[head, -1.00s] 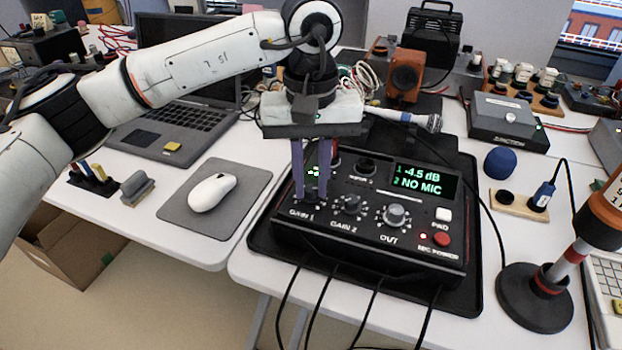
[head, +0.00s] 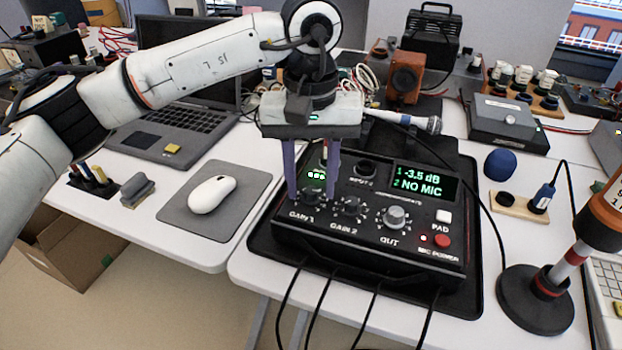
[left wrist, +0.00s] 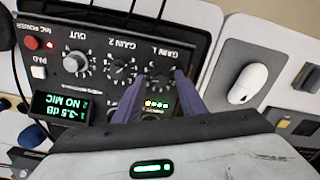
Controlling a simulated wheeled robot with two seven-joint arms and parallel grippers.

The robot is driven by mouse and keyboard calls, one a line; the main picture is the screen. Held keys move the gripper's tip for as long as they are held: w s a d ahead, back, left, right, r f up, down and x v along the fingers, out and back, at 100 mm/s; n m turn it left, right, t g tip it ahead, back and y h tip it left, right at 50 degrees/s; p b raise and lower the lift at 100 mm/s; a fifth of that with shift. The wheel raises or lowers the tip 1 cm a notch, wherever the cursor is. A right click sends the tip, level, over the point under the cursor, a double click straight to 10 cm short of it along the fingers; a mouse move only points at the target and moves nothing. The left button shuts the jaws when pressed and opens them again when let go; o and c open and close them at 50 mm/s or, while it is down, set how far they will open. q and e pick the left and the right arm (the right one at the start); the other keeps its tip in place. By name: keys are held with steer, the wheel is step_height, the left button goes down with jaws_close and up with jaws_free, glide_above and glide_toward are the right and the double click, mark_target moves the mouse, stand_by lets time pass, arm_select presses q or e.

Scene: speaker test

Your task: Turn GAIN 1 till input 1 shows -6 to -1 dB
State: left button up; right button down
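The black mixer box (head: 350,240) stands on a dark tray on the white table. Its GAIN 1 knob (head: 311,192) is at the left end of the knob row, beside GAIN 2 (head: 351,206) and OUT (head: 396,217). The display (head: 424,184) reads 1 -3.5 dB and 2 NO MIC. My left gripper (head: 312,197) points down over GAIN 1. Its purple fingers stand apart on either side of the knob, with gaps showing in the left wrist view (left wrist: 160,76). Green lights (head: 316,175) glow behind the knob. My right gripper is not in view.
A white PAD button (head: 443,216) and red power button (head: 442,240) are at the box's right. A microphone (head: 425,123) lies behind it. Cables hang over the front edge. A mouse (head: 212,194) on a grey pad is to the left; a round-based stand (head: 535,300) is to the right.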

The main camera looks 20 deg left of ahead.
mark_target(311, 190)
arm_select(q)
steer(key=shift+r, duration=0.1)
step_height(311, 190, up, 10)
steer(key=p, duration=0.1)
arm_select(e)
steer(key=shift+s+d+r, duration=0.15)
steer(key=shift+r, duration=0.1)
arm_select(q)
steer(key=shift+r, duration=0.1)
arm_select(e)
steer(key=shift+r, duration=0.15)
